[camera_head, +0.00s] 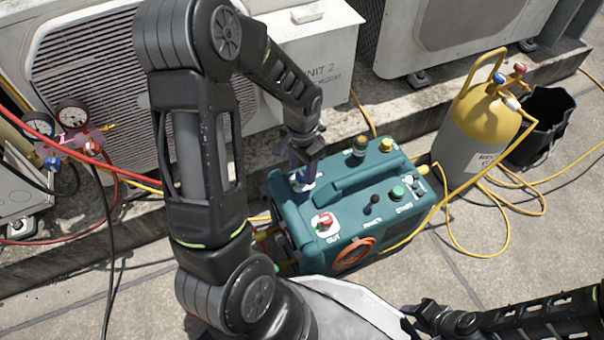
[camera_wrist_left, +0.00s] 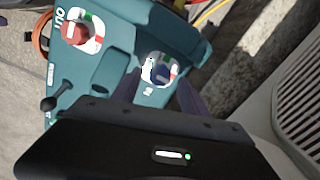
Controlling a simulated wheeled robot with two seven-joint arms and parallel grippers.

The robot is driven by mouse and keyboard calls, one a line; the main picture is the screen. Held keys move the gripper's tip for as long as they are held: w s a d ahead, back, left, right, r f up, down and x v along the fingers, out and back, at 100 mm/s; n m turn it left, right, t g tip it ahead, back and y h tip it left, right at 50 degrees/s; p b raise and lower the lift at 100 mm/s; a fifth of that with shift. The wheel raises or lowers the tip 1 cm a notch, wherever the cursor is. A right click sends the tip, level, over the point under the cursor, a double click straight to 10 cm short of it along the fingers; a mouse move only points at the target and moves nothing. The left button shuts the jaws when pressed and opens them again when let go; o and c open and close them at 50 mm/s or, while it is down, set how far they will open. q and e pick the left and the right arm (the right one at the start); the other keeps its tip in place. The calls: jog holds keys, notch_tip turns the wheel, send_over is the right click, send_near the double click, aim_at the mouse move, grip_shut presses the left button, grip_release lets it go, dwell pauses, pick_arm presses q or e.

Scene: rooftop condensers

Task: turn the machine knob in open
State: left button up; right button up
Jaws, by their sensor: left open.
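The teal machine (camera_head: 340,200) stands on the paving with a carrying handle on top. Its blue knob (camera_wrist_left: 160,73), on a plate with green and red marks, lies between the fingertips of my left gripper (camera_wrist_left: 158,88) in the wrist view. That gripper (camera_head: 303,175) points down over the machine's left rear corner and is open; in the head view it hides most of the knob. Whether the fingers touch the knob I cannot tell. The red knob (camera_head: 324,221), marked OUT, also shows in the wrist view (camera_wrist_left: 76,33). My right gripper (camera_head: 418,316) is low in front, apart from the machine.
A yellow and grey cylinder (camera_head: 470,120) and a black bucket (camera_head: 545,125) stand right of the machine. Condenser units stand behind on a concrete ledge. Gauges (camera_head: 72,115) with hoses are at left. Yellow hoses lie on the paving; an orange coil (camera_head: 354,254) hangs at the machine's front.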

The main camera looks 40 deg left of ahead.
pick_arm(q)
jog(key=shift+f, duration=0.85)
jog(key=shift+c, duration=0.5)
grip_shut()
